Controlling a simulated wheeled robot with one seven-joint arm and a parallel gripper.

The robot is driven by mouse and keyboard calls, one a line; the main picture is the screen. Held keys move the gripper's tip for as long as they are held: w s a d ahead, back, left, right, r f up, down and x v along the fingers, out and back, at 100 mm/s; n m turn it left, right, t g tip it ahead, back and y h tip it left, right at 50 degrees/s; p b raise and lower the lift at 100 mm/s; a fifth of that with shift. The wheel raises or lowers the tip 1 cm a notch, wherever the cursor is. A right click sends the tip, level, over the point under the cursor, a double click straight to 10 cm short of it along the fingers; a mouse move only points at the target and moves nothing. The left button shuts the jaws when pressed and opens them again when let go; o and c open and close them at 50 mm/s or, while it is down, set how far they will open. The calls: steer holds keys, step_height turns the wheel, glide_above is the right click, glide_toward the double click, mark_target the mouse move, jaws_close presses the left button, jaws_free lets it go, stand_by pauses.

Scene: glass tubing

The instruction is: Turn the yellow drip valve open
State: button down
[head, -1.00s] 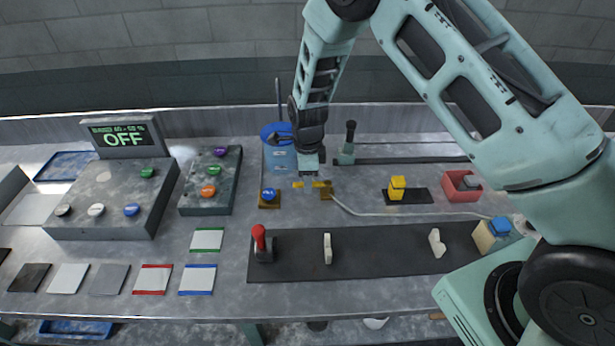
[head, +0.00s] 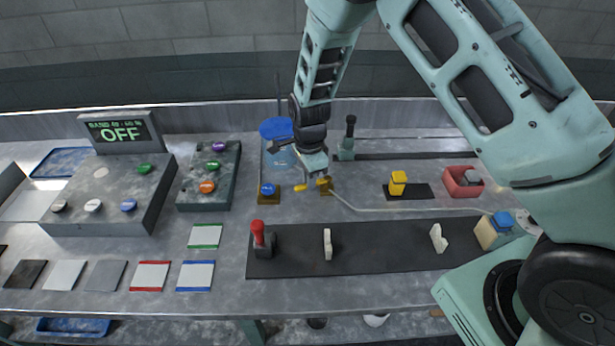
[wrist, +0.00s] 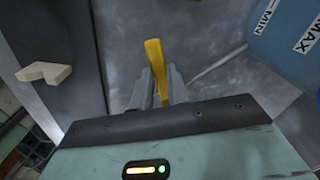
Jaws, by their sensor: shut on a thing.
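The yellow drip valve handle (head: 312,186) sits on the brass-coloured valve body (head: 326,187) on the bench, below my gripper (head: 316,176). In the wrist view the yellow handle (wrist: 157,68) stands between the two grey fingers of my gripper (wrist: 158,88), which are shut on it. A glass tube (head: 370,209) runs from the valve to the right. The blue-topped tank (head: 277,130) stands just behind and to the left; in the wrist view its blue wall (wrist: 280,35) shows MIN and MAX labels.
A blue button on a brass base (head: 267,193) is close left of the valve. A black mat (head: 385,248) with a red-topped lever (head: 260,236) lies in front. A yellow block (head: 397,183) stands to the right.

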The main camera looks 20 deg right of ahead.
steer(key=n, duration=0.2)
steer(key=s+n+b, duration=0.1)
steer(key=s+n, duration=0.1)
steer(key=n, duration=0.1)
steer(key=shift+s+d+n, duration=0.25)
steer(key=shift+d+n, duration=0.05)
steer(key=shift+d, duration=0.1)
steer(key=n, duration=0.1)
steer(key=s+d+n+b, duration=0.1)
steer(key=n, duration=0.1)
steer(key=shift+s, duration=0.1)
steer(key=shift+s+d+n+b, duration=0.25)
steer(key=shift+d+n, duration=0.1)
steer(key=shift+n, duration=0.6)
steer(key=shift+s+d+n+b, duration=0.2)
steer(key=shift+d+n, duration=0.15)
steer(key=shift+n, duration=0.6)
steer(key=shift+r, duration=0.1)
steer(key=c, duration=1.4)
jaws_free()
steer(key=shift+d, duration=0.1)
steer(key=shift+o, duration=0.2)
step_height(320, 180, up, 17)
steer(key=b, duration=0.2)
steer(key=shift+r+b, duration=0.15)
steer(key=shift+b, duration=0.2)
